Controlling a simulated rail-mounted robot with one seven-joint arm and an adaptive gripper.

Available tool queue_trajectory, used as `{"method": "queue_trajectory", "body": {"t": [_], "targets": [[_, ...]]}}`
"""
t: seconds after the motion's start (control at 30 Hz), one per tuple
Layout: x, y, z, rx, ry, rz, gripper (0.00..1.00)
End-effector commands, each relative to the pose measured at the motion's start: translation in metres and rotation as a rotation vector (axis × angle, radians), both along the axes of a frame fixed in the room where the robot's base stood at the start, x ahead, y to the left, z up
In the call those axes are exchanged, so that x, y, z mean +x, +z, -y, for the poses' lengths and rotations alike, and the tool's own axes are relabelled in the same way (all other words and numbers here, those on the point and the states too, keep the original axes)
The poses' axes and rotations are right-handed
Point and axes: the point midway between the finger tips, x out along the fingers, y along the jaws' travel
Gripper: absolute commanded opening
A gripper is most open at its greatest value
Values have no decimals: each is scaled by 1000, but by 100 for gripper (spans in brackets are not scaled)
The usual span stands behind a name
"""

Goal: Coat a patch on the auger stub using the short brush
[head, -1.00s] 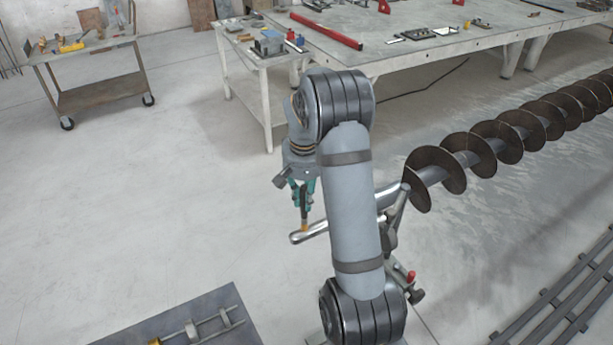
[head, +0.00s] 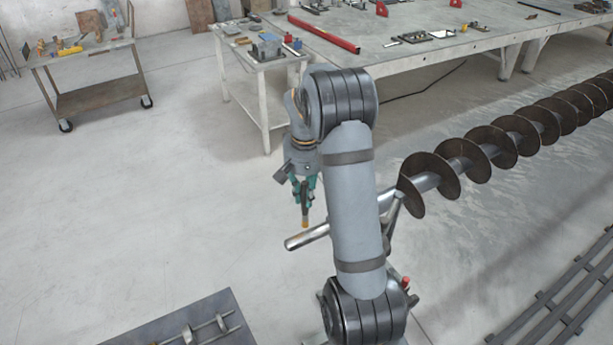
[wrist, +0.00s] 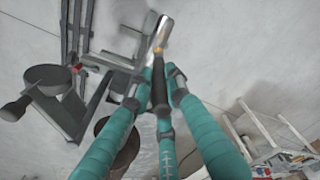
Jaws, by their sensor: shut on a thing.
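The auger stub (head: 297,242) is a shiny grey shaft end, left of my arm in the head view; my forearm hides part of the shaft behind it. My gripper (head: 304,192) has teal fingers, pointing down above the stub. It is shut on the short brush (head: 305,214), which has a dark handle and an orange-tan tip. The brush hangs nearly upright, its tip at the stub's upper edge; I cannot tell whether they touch. In the wrist view the brush (wrist: 160,92) lies between the fingers (wrist: 158,76), its tip over the stub (wrist: 165,28). No coated patch is discernible.
The auger's brown flights (head: 460,172) run to the upper right. A support stand (head: 393,215) is partly behind my arm. A dark plate with metal parts (head: 190,325) lies at lower left. A small table (head: 262,62) and a cart (head: 90,75) stand behind. Floor left is clear.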

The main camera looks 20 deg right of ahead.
Motion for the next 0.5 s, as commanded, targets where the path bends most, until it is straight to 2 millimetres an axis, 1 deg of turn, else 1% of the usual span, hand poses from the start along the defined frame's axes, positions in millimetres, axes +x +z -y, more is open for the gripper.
{"method": "queue_trajectory", "body": {"t": [0.03,0.3,0.5], "targets": [[0,9,1,0,-1,1,0],[1,33,1,-1,0,3,0],[0,45,0,-1,0,2,0]]}}
